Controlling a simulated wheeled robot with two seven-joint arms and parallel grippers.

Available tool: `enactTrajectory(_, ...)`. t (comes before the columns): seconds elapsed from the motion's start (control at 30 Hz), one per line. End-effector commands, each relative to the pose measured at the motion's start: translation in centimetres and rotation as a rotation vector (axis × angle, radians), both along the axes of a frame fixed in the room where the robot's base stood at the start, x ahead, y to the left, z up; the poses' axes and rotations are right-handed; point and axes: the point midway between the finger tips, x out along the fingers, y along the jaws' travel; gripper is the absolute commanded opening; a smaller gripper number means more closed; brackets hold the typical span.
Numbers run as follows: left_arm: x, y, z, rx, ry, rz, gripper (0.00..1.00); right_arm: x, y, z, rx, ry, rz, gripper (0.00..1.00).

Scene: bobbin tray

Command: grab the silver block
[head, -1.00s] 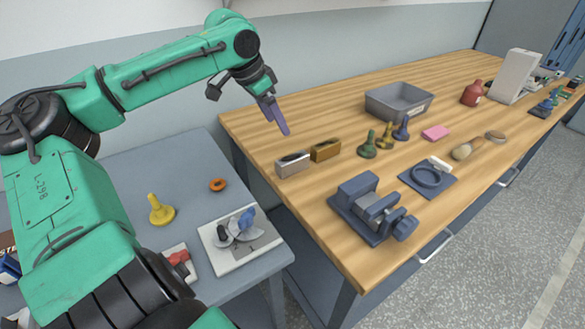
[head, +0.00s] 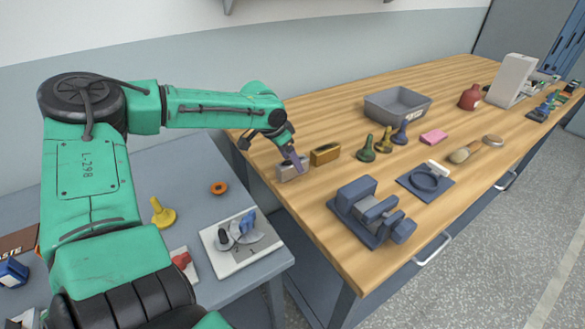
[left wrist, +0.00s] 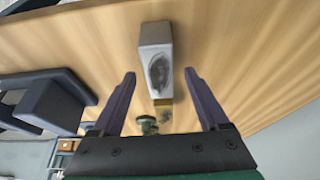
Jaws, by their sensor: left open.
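The silver block (head: 284,173) lies near the left end of the wooden bench, partly hidden by my left gripper (head: 296,162) in the head view. In the left wrist view the silver block (left wrist: 153,33) has a dark oval patch on its top. My left gripper (left wrist: 160,74) is open, with one finger on each side of the block in that picture. I see no finger closed on it, and the remaining height gap is hard to judge. A golden block (head: 325,154) sits just right of the silver one. My right gripper is not in view.
Green, yellow and blue bobbin-like pieces (head: 367,148) stand right of the golden block, before a grey tray (head: 388,116). A dark blue vise (head: 367,212) stands near the bench's front edge. A lower grey table (head: 190,224) adjoins on the left.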

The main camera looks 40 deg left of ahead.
Motion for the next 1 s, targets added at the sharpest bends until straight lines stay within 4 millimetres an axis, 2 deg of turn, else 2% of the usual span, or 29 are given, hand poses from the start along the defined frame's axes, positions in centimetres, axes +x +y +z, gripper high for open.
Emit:
enactTrajectory(0.6,-0.04,0.00,-0.49,0.000,0.000,0.000,0.78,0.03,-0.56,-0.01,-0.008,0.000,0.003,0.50)
enactTrajectory(0.67,-0.04,0.00,-0.49,0.000,0.001,0.000,0.58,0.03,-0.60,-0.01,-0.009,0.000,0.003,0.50)
enactTrajectory(0.8,-0.03,0.00,-0.48,0.000,0.001,0.000,0.05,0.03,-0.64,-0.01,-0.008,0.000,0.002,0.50)
enactTrajectory(0.83,-0.03,0.00,-0.48,0.000,0.001,0.000,0.00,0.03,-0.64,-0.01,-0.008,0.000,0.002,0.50)
enactTrajectory(1.0,0.04,0.00,-0.36,0.001,-0.002,-0.001,0.00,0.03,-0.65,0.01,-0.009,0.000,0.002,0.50)
